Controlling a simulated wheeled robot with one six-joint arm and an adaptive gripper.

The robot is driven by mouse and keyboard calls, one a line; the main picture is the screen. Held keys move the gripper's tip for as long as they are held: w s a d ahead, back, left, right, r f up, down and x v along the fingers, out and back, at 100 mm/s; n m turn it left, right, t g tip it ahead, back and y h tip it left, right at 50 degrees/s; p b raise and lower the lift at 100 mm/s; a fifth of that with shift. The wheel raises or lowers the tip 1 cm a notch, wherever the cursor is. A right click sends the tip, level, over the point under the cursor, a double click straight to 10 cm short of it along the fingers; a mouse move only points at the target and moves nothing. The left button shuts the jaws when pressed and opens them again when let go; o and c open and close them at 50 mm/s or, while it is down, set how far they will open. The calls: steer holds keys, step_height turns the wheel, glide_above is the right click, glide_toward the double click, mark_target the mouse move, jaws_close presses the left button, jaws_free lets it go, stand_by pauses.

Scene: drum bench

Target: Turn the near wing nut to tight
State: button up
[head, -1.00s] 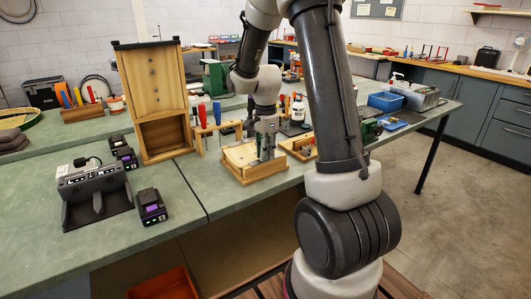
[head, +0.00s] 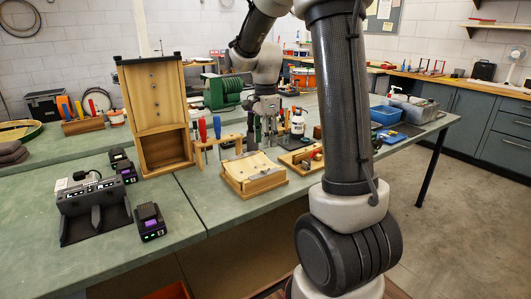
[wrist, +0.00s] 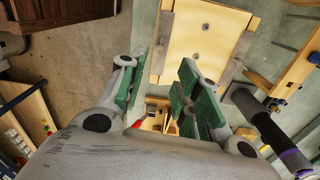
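A low wooden box (head: 256,188) with a pale top board stands on the green bench. In the wrist view a pale board (wrist: 190,45), which seems to be that top, has two small dark round spots and a grey metal strip along each side. The near wing nut cannot be made out for certain; the spot nearer the fingers (wrist: 208,82) may be its place. My gripper (wrist: 167,88) is open, its green-padded fingers apart and nothing seen between them. In the head view my gripper (head: 268,138) is above and behind the box, apart from it.
A tall wooden cabinet (head: 153,99) and a rack of screwdrivers (head: 217,146) stand left of the box. An open wooden tray (head: 301,160) with small parts is close on its right.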

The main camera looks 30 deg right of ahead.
steer(key=shift+r, duration=0.8)
steer(key=shift+a, duration=0.1)
